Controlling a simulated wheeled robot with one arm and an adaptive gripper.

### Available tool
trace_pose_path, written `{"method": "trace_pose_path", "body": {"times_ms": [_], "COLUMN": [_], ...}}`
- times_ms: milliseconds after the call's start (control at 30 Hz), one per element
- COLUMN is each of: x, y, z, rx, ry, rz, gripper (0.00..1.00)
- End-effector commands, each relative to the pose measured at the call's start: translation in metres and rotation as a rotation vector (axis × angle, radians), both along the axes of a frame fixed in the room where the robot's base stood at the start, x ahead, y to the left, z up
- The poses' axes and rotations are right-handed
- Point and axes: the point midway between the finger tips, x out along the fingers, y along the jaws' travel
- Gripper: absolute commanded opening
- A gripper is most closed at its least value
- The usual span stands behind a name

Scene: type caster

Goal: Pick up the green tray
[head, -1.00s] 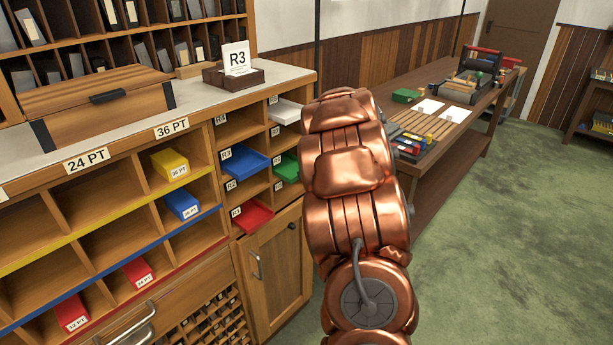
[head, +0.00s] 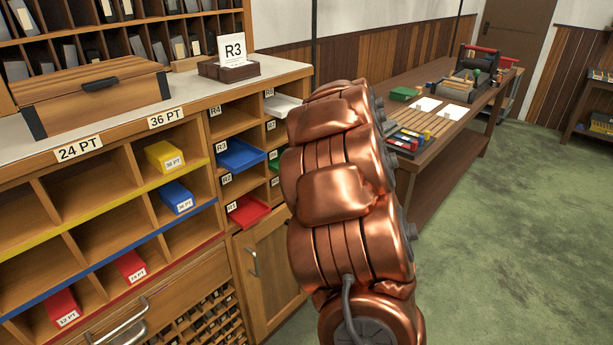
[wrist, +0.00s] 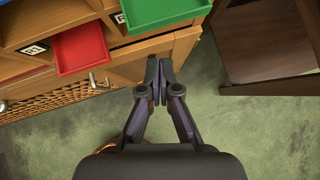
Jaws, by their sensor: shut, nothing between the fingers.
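The green tray (head: 274,165) sits in the right column of small cubbies, mostly hidden behind my copper arm in the head view. In the wrist view the green tray (wrist: 165,10) juts out at the top, cut off by the picture's edge. My gripper (wrist: 160,66) is shut and empty, its fingertips just below the green tray in that picture, in front of the cabinet's edge. They look apart from the tray. My gripper is hidden in the head view.
A red tray (head: 248,210) and a blue tray (head: 240,155) stick out of neighbouring cubbies, with a white tray (head: 281,104) above. A workbench (head: 455,128) with a green box (head: 404,94) is at right. Green floor is open beyond.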

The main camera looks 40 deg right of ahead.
Motion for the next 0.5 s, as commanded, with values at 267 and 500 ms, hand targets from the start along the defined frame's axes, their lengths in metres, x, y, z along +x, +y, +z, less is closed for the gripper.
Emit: {"method": "trace_pose_path", "body": {"times_ms": [267,500], "x": [-0.029,-0.046], "y": [0.002,0.007], "z": [0.028,0.046], "rx": [-0.005,-0.001], "ry": [-0.001,-0.002], "rz": [-0.007,-0.004], "gripper": [0.00,0.00]}}
